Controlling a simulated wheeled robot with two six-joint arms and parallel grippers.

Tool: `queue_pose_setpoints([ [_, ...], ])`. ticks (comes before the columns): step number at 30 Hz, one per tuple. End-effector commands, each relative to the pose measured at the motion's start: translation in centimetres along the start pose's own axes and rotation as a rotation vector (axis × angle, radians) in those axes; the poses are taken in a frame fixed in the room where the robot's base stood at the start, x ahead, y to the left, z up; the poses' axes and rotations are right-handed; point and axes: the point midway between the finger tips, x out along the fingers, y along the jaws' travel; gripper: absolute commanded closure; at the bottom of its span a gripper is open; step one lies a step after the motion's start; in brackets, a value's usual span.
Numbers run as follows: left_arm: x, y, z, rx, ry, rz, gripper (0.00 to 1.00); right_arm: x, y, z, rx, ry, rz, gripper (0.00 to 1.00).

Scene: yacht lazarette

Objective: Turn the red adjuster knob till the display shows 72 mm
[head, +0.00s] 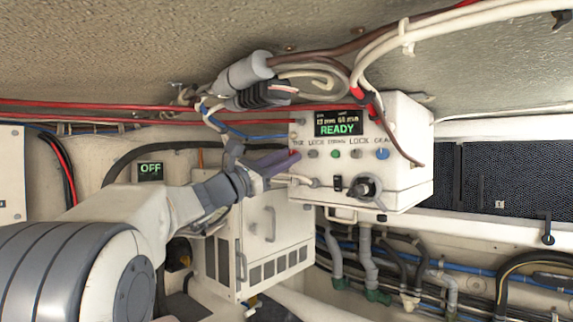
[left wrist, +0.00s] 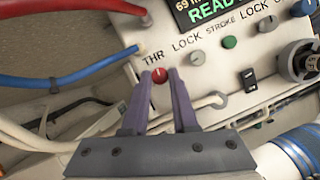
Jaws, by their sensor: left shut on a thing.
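The red adjuster knob (left wrist: 160,76) sits under the THR label on the white control box (head: 360,180). A white mark shows on its face. My left gripper (left wrist: 161,77) is shut on the knob, with one purple finger on each side. In the head view the left gripper (head: 291,160) reaches the box's left front edge, and its fingers largely hide the knob. The display (head: 338,123) reads READY in green, with a small line above it too fine to read surely. In the left wrist view, the cut-off display (left wrist: 212,10) shows a figure like 69. My right gripper is not in view.
To the knob's right are a grey knob (left wrist: 197,58), a green button (left wrist: 229,42) and a blue knob (head: 382,154). A black switch (left wrist: 249,79) is below. Red and blue cables (left wrist: 75,83) run close on the left. A separate small display (head: 150,169) reads OFF.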

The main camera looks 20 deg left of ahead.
Motion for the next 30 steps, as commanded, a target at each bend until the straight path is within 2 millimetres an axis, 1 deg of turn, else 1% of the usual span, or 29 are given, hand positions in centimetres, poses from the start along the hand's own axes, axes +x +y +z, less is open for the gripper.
queue_pose_setpoints([
  [1, -0.2, -0.1, -0.4, 0.033, -0.002, -0.012, 1.0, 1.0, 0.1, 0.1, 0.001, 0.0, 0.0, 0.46],
  [3, -0.2, 0.0, -0.4, 0.082, -0.002, -0.031, 1.0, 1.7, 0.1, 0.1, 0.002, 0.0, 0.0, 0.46],
  [10, -0.1, 0.2, -0.3, 0.264, -0.002, -0.108, 1.0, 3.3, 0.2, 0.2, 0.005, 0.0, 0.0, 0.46],
  [21, 0.0, 0.4, 0.1, 0.51, -0.001, -0.212, 1.0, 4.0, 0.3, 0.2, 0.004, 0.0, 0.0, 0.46],
  [30, 0.0, 0.5, 0.1, 0.609, -0.001, -0.255, 1.0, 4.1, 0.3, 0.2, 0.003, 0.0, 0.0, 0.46],
])
